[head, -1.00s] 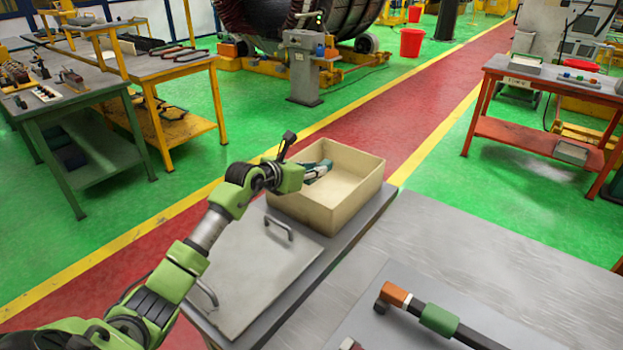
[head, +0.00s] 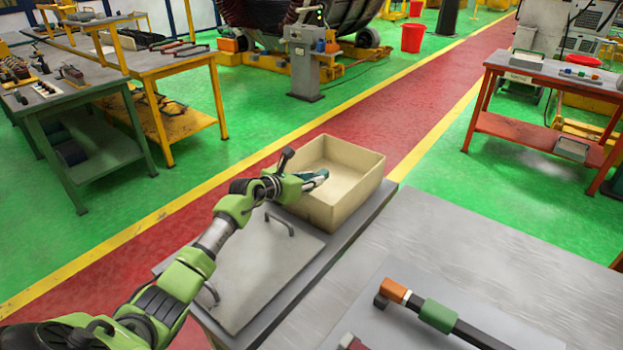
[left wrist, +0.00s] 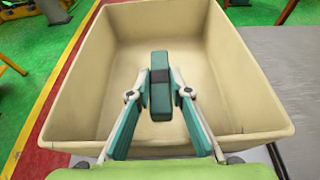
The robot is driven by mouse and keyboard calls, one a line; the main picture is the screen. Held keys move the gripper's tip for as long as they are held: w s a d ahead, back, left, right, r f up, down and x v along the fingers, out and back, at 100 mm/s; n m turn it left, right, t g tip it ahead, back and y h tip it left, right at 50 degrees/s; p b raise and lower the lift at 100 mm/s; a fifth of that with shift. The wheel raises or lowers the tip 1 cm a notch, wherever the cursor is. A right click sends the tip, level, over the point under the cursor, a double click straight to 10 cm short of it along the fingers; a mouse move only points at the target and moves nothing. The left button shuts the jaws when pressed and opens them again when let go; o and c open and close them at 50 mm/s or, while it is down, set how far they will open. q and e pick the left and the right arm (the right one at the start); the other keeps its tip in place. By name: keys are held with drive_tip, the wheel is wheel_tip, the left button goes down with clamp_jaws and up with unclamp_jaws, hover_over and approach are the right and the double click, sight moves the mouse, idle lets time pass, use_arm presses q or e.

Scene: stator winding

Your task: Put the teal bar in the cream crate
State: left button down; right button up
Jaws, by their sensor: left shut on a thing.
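The teal bar (left wrist: 160,84) has teal ends and a dark middle band. It sits between the fingertips of my left gripper (left wrist: 160,92), which is shut on it. In the left wrist view the bar shows over the inside of the cream crate (left wrist: 248,82), within its walls. In the head view my left gripper (head: 316,181) reaches over the near left wall of the crate (head: 350,195). The bar is hard to make out there, and I cannot tell whether it touches the crate floor. My right gripper is not in view.
A grey lid-like plate with handles (head: 262,262) lies beside the crate. A metal bench (head: 480,250) at the right bears a dark tool with orange and green parts (head: 438,315). The crate looks otherwise empty.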

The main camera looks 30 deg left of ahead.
use_arm(q)
drive_tip(key=shift+f, duration=0.4)
